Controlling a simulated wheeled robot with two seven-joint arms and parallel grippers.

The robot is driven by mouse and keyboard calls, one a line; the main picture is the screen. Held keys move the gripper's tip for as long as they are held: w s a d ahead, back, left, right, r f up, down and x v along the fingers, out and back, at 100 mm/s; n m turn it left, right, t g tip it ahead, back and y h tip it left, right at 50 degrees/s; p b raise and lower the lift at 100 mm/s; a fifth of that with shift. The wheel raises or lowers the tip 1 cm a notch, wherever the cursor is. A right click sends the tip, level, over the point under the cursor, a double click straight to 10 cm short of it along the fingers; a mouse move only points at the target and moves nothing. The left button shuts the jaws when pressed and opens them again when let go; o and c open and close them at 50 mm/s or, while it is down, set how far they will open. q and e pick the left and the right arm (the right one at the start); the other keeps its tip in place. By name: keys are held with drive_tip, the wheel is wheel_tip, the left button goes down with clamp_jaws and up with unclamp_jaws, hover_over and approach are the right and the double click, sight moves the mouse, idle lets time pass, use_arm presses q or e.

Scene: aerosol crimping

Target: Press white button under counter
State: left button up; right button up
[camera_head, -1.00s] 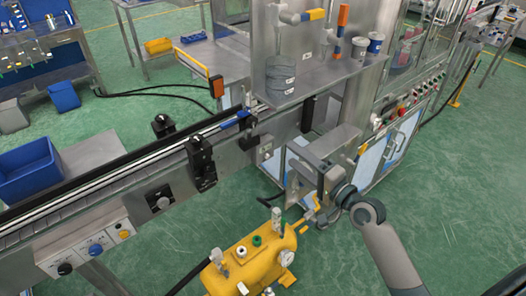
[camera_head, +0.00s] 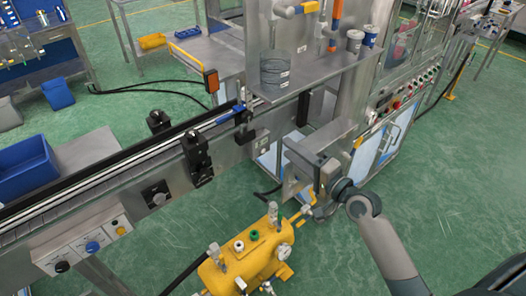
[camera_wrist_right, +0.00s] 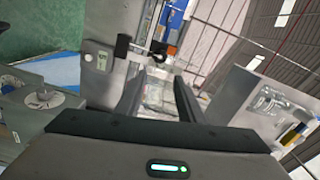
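My right gripper (camera_head: 291,160) is low beside the counter's front face in the head view, with its arm coming in from the lower right. In the right wrist view its two dark fingers (camera_wrist_right: 156,95) stand apart with nothing between them. A small pale fitting (camera_head: 264,146) is on the metal face under the counter, left of the gripper. I cannot tell for certain whether it is the white button. My left gripper is not in view.
The steel counter (camera_head: 310,75) holds cups and a mesh cylinder (camera_head: 275,72). A conveyor (camera_head: 100,180) runs to the lower left, with a button box (camera_head: 85,245) below it. A yellow tank (camera_head: 240,270) stands below my gripper. Green floor at the right is open.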

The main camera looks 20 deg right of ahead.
clamp_jaws()
idle(1.4)
